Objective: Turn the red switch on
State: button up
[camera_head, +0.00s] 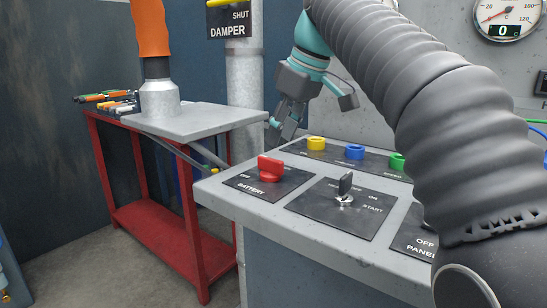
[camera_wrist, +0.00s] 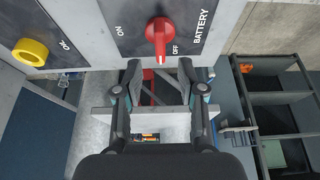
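The red switch (camera_head: 270,168) is a rotary knob on the black BATTERY plate (camera_head: 252,184) at the left end of the grey console. In the wrist view the red switch (camera_wrist: 160,36) shows at top centre, with its white pointer mark towards the OFF side. My gripper (camera_head: 272,138) is above and behind the console's left edge, apart from the switch. In the wrist view my gripper (camera_wrist: 160,72) has its two fingers spread with nothing between them, just below the switch in the picture.
A key switch (camera_head: 345,190) marked START stands right of the red switch. Yellow (camera_head: 316,143), blue (camera_head: 355,152) and green (camera_head: 397,162) ring buttons line the back. A red-framed table (camera_head: 200,122) stands left of the console. Free space lies above the BATTERY plate.

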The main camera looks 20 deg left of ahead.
aim_at(272, 159)
jog(key=shift+b+x, duration=0.75)
jog(key=shift+x, duration=2.4)
grip_shut()
